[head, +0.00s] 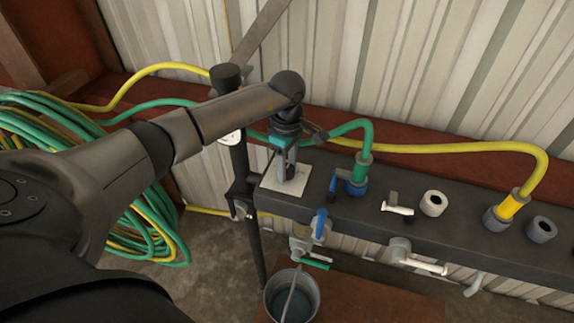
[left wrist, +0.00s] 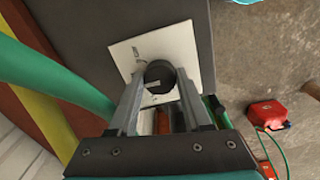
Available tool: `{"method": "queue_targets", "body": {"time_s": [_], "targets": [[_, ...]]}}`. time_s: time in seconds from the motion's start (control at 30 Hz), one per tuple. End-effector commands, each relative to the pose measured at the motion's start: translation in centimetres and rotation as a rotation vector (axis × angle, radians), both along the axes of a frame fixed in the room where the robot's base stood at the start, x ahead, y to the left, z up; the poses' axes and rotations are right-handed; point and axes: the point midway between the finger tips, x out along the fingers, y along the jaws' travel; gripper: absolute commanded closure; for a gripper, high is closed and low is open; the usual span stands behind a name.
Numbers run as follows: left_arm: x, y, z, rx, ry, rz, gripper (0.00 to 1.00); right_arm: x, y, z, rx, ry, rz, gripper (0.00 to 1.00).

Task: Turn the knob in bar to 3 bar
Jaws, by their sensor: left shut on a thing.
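The dark round knob (left wrist: 161,76) sits in the middle of a square white plate (left wrist: 184,38) on the dark manifold beam. In the left wrist view a short dark mark shows on the plate near the knob; the scale cannot be read. The plate also shows in the head view (head: 298,202), where my gripper hides the knob. My left gripper (head: 285,177) points down at the plate. Its two fingers are on either side of the knob and shut on it. My right gripper is not in view.
A green hose (head: 364,139) and a yellow hose (head: 527,178) join the dark beam (head: 460,239) right of the plate, among several valves. A round gauge (head: 230,138) stands to the left. A bucket (head: 309,285) stands below. Coiled hoses (head: 140,222) hang left.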

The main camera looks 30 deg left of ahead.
Motion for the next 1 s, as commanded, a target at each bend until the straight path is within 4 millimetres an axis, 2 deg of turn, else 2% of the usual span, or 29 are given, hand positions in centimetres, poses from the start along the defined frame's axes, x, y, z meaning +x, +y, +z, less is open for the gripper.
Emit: {"method": "queue_targets", "body": {"time_s": [0.37,1.0], "targets": [[0.1,0.1,-0.1,0.002,-0.002,-0.162,1.00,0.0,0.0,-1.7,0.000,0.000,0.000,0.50],[0.0,0.1,-0.1,0.002,-0.002,-0.730,1.00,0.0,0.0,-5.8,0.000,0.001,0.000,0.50]]}}
